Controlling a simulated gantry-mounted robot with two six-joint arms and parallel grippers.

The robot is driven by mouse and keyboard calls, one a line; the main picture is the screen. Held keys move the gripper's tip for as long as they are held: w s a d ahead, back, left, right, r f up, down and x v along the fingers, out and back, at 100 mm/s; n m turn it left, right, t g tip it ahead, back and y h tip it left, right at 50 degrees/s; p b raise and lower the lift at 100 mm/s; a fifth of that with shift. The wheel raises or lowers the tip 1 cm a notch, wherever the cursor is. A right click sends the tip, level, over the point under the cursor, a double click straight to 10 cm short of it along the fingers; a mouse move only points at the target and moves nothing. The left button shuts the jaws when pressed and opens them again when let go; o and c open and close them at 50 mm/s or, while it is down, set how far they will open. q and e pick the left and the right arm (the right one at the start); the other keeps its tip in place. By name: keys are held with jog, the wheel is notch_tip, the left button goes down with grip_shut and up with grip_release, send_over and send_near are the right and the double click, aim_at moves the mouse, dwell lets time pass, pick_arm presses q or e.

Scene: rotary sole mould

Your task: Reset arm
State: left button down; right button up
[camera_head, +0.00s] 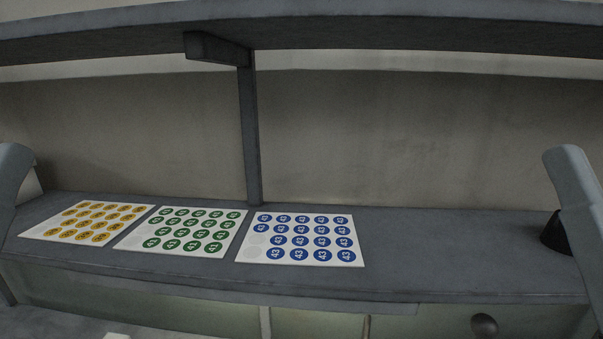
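A grey-blue link of my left arm (12,185) shows at the left edge of the head view. A similar link of my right arm (577,195) shows at the right edge. Neither gripper's fingers can be made out. Three white sticker sheets lie flat side by side on the grey shelf (440,250). The left sheet has yellow round stickers (90,222), the middle one green stickers (187,230), and the right one blue stickers marked 43 (305,239). A few spots at the left of the blue sheet are blank.
A grey post (250,130) rises behind the sheets to an upper shelf (360,28). A dark cone-shaped object (553,233) stands at the right, partly behind my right arm. A round dark knob (484,325) sits below the shelf. The shelf right of the blue sheet is clear.

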notch_tip(320, 180, up, 24)
jog(key=p, duration=2.1)
notch_tip(320, 180, down, 38)
jog(key=b, duration=3.8)
jog(key=shift+w+r, duration=0.1)
